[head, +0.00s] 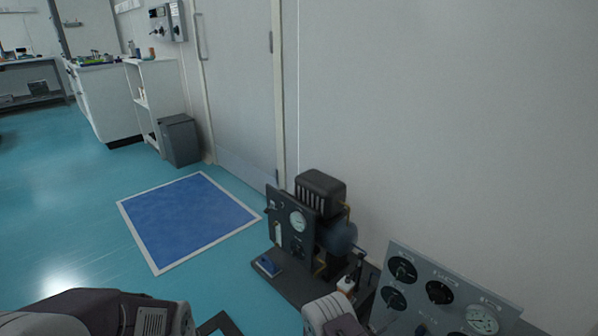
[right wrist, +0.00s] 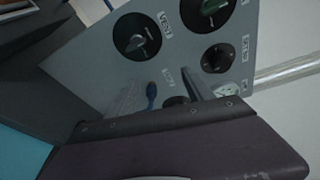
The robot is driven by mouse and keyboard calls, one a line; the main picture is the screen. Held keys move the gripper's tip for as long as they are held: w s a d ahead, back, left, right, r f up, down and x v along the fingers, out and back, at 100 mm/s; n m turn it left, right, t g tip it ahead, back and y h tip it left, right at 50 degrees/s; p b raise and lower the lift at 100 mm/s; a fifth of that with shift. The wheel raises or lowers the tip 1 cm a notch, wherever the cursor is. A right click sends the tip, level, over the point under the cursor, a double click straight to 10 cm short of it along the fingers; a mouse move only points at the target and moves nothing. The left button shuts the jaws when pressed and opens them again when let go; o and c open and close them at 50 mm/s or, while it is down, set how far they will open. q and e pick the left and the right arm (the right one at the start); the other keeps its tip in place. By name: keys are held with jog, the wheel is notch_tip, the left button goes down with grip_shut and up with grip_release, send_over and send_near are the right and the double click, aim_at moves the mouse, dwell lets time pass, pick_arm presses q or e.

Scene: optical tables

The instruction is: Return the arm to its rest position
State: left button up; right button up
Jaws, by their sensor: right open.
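My right gripper (right wrist: 166,88) is open in the right wrist view, with its two fingers apart and pointing at a grey control panel (right wrist: 95,60). A small blue handle (right wrist: 151,95) shows between the fingers; I cannot tell whether they touch it. In the head view my right gripper (head: 358,288) is at the bottom, just left of the tilted grey panel (head: 415,262) with its black knobs and a round gauge. Part of my arm hides its lower portion. My left gripper is not in view.
A dark pump unit (head: 320,190) with a gauge stands on a dark base behind the right gripper, close to the white wall. A blue floor mat (head: 188,220) with a pale border lies left of it. A grey bin (head: 180,140) stands by the door. Open floor lies at left.

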jog(key=s+d+r+m+g+y+p, duration=0.25)
jog(key=s+r+m+g+y, duration=0.25)
jog(key=s+r+m+g, duration=0.9)
jog(key=s+a+r+m+t+y+p, duration=0.2)
jog(key=a+r+m+t+y, duration=0.4)
jog(key=m, duration=0.6)
jog(key=s+a+r+m+t+y+p, duration=0.15)
jog(key=a+m+y, duration=0.25)
jog(key=a+m, duration=0.55)
notch_tip(320, 180, up, 38)
jog(key=d+m+p, duration=0.2)
jog(key=m+p, duration=0.1)
jog(key=p, duration=3.4)
jog(key=shift+m+p, duration=0.3)
jog(key=shift+m, duration=0.05)
